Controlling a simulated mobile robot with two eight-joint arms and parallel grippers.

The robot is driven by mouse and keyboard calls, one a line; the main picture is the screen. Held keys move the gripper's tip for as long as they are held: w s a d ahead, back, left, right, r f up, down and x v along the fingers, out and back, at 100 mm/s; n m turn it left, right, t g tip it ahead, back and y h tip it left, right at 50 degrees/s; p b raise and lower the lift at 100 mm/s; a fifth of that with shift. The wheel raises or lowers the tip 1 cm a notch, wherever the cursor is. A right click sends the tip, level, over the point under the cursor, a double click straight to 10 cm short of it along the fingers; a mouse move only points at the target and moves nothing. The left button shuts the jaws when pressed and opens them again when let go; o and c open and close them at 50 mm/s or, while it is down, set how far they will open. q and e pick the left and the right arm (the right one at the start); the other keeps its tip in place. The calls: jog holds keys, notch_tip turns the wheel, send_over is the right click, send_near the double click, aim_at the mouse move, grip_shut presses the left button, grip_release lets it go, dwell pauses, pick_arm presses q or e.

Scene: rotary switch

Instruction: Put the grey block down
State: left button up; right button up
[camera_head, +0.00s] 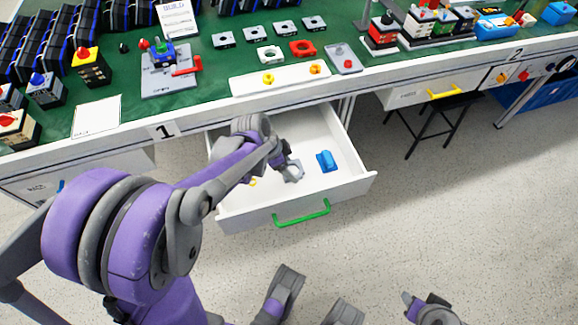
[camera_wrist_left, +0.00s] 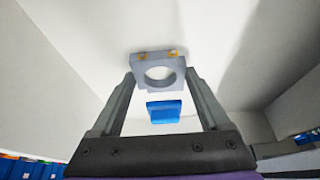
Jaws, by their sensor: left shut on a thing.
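The grey block (camera_wrist_left: 160,58) has a round hole and two small yellowish marks on its edge. In the left wrist view it sits between the fingertips of my left gripper (camera_wrist_left: 161,80), which is shut on it. In the head view my left gripper (camera_head: 280,164) reaches into the open white drawer (camera_head: 347,178), with the grey block (camera_head: 294,172) at its tip. I cannot tell whether the block touches the drawer floor. Grey and purple parts of mine show at the bottom of the head view, and the state of my right gripper is unclear there.
A blue block (camera_head: 327,161) lies in the drawer, right of the grey block; it also shows in the left wrist view (camera_wrist_left: 164,111). A small yellow thing (camera_head: 253,182) is partly hidden by my arm. The drawer has a green handle (camera_head: 302,213). The green workbench (camera_head: 215,75) stands above it.

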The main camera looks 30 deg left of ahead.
pick_arm(q)
jog(key=o, duration=1.4)
jog(key=shift+f, duration=0.1)
jog(key=shift+r, duration=0.3)
jog(key=p+v, duration=0.4)
jog(key=v, duration=0.7)
jog(key=shift+s+r, duration=0.2)
jog(key=shift+r, duration=0.1)
